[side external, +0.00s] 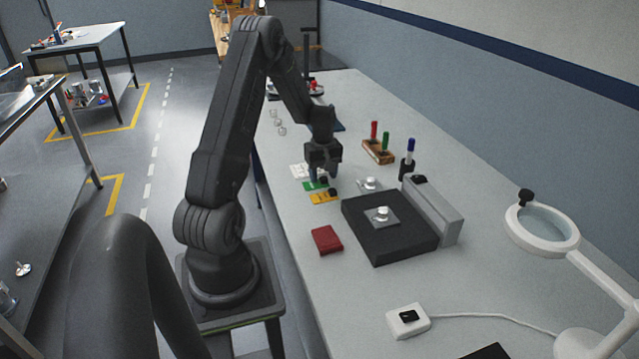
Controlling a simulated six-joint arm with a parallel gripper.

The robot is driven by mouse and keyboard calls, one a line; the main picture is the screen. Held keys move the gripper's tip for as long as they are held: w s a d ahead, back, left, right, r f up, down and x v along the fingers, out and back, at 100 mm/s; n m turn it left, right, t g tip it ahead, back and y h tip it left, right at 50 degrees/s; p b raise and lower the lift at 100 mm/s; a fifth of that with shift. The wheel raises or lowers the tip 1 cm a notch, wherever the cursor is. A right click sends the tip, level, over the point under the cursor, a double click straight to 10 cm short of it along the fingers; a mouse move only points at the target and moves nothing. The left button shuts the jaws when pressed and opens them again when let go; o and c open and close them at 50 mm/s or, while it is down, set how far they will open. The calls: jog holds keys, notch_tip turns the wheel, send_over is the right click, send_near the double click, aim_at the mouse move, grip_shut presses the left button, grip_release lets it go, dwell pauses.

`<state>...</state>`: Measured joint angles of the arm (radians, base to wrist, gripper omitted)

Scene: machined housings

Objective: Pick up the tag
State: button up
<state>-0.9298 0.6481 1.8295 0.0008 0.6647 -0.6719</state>
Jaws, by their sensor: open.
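My gripper (325,177) points down over the bench, low above a short row of small flat coloured cards, which may be the tags. The row has a white card (298,171), a green card (313,186) and a yellow card (324,198). My gripper is open, with its fingertips close to the green and yellow cards. It partly covers the green card. A small dark spot shows on the yellow card. I cannot tell which card is the tag, or whether a finger touches one.
A black block (375,245) carries a machined part (382,216), with a grey bar (433,210) behind it. Another metal part (370,184), a red block (327,240) and a wooden marker holder (378,151) stand nearby. A magnifier lamp (541,228) and white box (407,321) are to the right.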

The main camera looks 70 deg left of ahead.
jog(key=shift+f, duration=0.2)
grip_shut()
dwell(0.4)
jog(key=shift+r, duration=0.15)
